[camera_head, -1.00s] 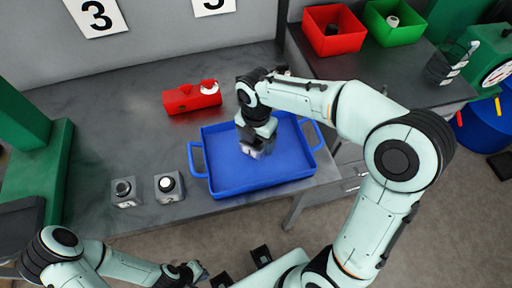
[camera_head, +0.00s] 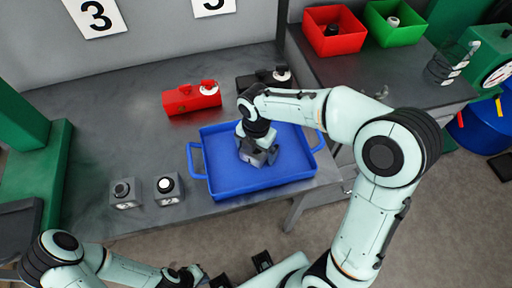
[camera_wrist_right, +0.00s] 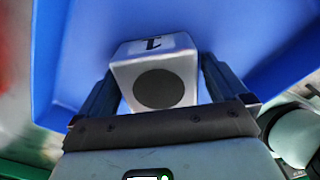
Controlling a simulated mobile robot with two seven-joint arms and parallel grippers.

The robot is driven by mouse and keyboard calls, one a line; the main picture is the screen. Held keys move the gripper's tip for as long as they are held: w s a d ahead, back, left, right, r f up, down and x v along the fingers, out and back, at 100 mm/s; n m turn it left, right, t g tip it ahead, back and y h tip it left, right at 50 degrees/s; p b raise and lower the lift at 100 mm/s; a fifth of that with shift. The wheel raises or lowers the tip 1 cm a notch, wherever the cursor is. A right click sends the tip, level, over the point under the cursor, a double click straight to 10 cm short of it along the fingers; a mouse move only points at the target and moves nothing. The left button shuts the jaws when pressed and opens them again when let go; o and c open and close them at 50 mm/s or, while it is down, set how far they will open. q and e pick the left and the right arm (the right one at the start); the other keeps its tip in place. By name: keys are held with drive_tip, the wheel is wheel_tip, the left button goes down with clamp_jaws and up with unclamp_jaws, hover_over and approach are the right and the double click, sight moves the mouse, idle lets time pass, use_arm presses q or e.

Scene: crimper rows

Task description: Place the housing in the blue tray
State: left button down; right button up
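The blue tray (camera_head: 230,190) lies on the grey table. My right gripper (camera_head: 258,158) points down inside it, with its fingers spread. The housing (camera_wrist_right: 155,75), a light grey block with a dark round face and a "1" marking, sits between the fingers in the right wrist view. A small gap shows beside at least the right finger (camera_wrist_right: 222,80). The tray's blue floor fills the background there. In the head view the gripper largely hides this housing. My left gripper (camera_head: 192,273) is low at the front edge, away from the tray; its fingers are unclear.
Two similar grey blocks (camera_head: 125,193) (camera_head: 169,188) stand left of the tray. A red crimper (camera_head: 190,98) and a black one (camera_head: 265,79) lie behind it. Red (camera_head: 333,45) and green (camera_head: 393,36) bins stand on the back-right bench.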

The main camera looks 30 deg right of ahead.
drive_tip(key=shift+r, duration=0.2)
use_arm(q)
drive_tip(key=shift+w+r+p, duration=0.45)
drive_tip(key=shift+r+p, duration=0.05)
drive_tip(key=shift+r, duration=0.15)
drive_tip(key=shift+w+r+p, duration=0.4)
drive_tip(key=shift+r+p, duration=0.1)
drive_tip(key=shift+r, duration=0.1)
use_arm(e)
wheel_tip(320, 180, up, 12)
use_arm(q)
drive_tip(key=shift+s, duration=0.1)
